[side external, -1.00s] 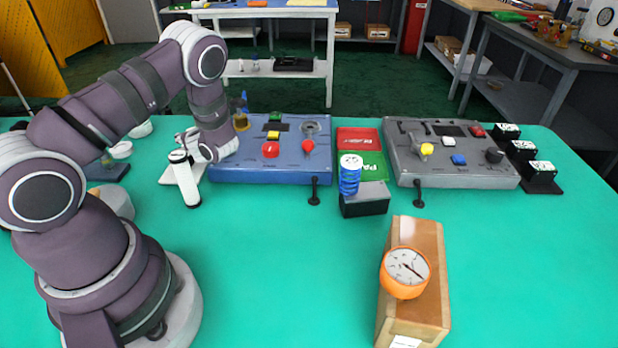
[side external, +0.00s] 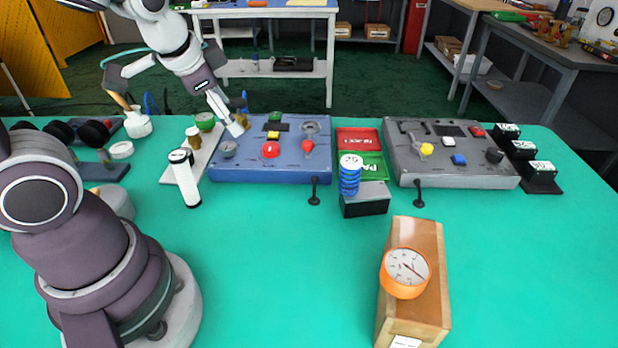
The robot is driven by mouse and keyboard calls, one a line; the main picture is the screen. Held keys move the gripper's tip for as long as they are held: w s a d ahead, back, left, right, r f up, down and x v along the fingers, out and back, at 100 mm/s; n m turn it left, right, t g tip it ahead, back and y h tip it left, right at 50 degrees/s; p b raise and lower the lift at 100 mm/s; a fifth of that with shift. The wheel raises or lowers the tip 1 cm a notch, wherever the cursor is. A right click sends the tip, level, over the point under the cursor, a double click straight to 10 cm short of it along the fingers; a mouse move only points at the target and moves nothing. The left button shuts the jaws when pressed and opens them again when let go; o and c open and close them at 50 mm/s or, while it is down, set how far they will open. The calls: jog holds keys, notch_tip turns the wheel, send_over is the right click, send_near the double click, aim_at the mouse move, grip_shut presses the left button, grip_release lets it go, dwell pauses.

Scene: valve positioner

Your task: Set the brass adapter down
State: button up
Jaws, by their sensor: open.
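A small brass-coloured piece (side external: 192,132), which looks like the brass adapter, sits on the white plate (side external: 205,157) left of the blue panel. It is too small to see its details. My gripper (side external: 236,128) reaches down from the upper left, its pale tip near the back left corner of the blue panel (side external: 270,171). It is right of the brass piece and apart from it in the picture. I see nothing held in it. It is open, though the gap between the fingers is hard to see from here.
A green round item (side external: 205,121) and a white cylinder (side external: 184,184) stand at the plate. A grey panel (side external: 450,170), red and green trays (side external: 372,166), a blue coil (side external: 349,178) and a wooden block with an orange gauge (side external: 404,272) are to the right. The front middle is clear.

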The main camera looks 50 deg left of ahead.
jog(key=s+d+r+n+h, duration=0.2)
jog(key=s+d+n, duration=0.1)
jog(key=s+d, duration=0.2)
jog(key=shift+s+d+r+h, duration=0.3)
jog(key=shift+d+h, duration=0.1)
jog(key=shift+d, duration=0.65)
